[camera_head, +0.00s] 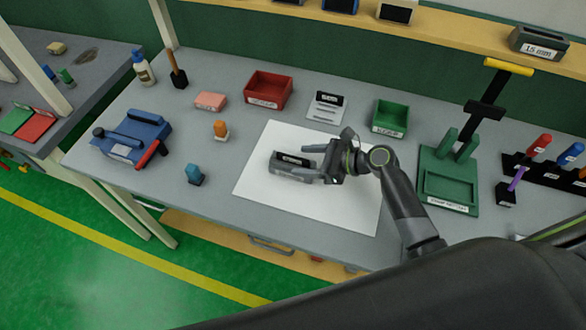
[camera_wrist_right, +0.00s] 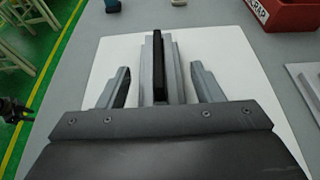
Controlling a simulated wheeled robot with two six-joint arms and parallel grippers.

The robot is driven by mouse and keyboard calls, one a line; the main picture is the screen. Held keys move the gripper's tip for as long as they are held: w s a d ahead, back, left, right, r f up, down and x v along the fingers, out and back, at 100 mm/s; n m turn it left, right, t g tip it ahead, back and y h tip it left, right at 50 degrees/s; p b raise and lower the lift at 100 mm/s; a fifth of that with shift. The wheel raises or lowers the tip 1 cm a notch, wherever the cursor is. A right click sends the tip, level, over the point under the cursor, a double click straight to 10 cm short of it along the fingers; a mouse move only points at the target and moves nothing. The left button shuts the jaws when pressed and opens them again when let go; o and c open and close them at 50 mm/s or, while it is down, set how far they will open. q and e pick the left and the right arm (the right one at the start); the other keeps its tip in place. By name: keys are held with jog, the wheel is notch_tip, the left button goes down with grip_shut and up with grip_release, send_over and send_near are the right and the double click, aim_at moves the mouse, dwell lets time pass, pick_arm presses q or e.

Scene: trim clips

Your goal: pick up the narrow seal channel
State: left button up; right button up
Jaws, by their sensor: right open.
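The narrow seal channel (camera_head: 291,172) looks like a short grey channel with a black strip along its top. It lies on the white mat (camera_head: 268,205) in the middle of the bench. My right gripper (camera_head: 313,163) is open at the channel's right end. In the right wrist view, the channel (camera_wrist_right: 158,60) points away from me between the two spread fingertips (camera_wrist_right: 161,82), with a gap on each side. Its near end is hidden by the gripper body.
A red bin (camera_head: 269,88) and a green bin (camera_head: 390,116) stand behind the mat. A green fixture (camera_head: 447,187) is to the right, beside a tool rack. A blue clamp-like device (camera_head: 133,139) is at left. Small orange and blue pieces stand left of the mat.

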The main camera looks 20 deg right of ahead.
aim_at(295, 160)
jog(key=shift+b+x, duration=0.75)
jog(key=shift+x, duration=0.45)
jog(key=shift+w+a+f+b, duration=0.3)
jog(key=shift+w+a, duration=0.05)
jog(key=shift+a, duration=0.2)
pick_arm(q)
jog(key=f, duration=0.3)
jog(key=shift+s, duration=0.3)
pick_arm(e)
jog(key=c, duration=0.8)
jog(key=shift+r, duration=0.15)
